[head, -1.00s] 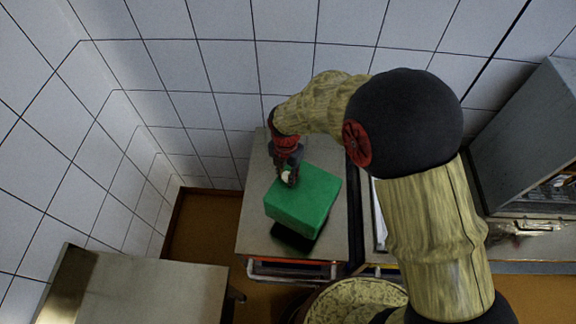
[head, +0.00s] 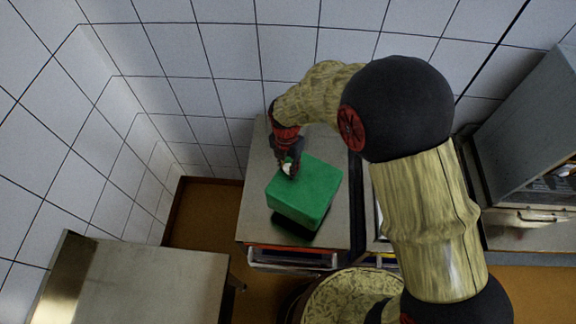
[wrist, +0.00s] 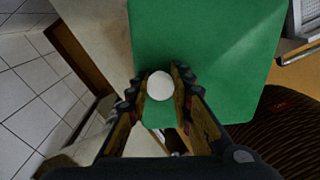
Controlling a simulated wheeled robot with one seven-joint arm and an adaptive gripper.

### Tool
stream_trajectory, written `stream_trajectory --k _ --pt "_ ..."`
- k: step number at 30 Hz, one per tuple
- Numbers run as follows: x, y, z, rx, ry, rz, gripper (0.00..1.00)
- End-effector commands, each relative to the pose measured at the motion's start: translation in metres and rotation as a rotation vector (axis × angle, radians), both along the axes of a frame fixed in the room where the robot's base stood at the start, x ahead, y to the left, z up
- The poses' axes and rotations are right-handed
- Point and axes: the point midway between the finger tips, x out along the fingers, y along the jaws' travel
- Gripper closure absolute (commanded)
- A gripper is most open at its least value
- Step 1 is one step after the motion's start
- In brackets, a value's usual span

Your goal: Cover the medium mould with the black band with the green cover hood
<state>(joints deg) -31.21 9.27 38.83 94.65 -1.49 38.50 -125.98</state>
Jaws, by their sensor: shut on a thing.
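The green cover hood (head: 308,190) is a box-like hood with a white knob (wrist: 160,86) on its top. My gripper (head: 288,168) is shut on the knob, with one finger on each side of it in the wrist view. The hood (wrist: 215,45) hangs level or nearly so over the metal counter, with a dark shadow below its front edge. Whether its rim touches the counter is hard to tell. No mould and no black band shows in either view; anything beneath the hood is hidden.
The metal counter (head: 258,212) has bare room left of and behind the hood. A tiled wall (head: 225,80) stands behind. A separate metal table (head: 140,285) is at the lower left, with brown floor between. A grey cabinet (head: 535,125) stands at the right.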

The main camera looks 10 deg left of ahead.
Motion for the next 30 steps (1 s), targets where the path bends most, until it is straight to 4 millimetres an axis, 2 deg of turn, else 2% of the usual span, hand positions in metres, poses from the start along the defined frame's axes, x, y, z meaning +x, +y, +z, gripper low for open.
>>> stream_trajectory --k 30 --pt "0.001 0.0 -0.066 0.001 -0.001 0.0 1.0"
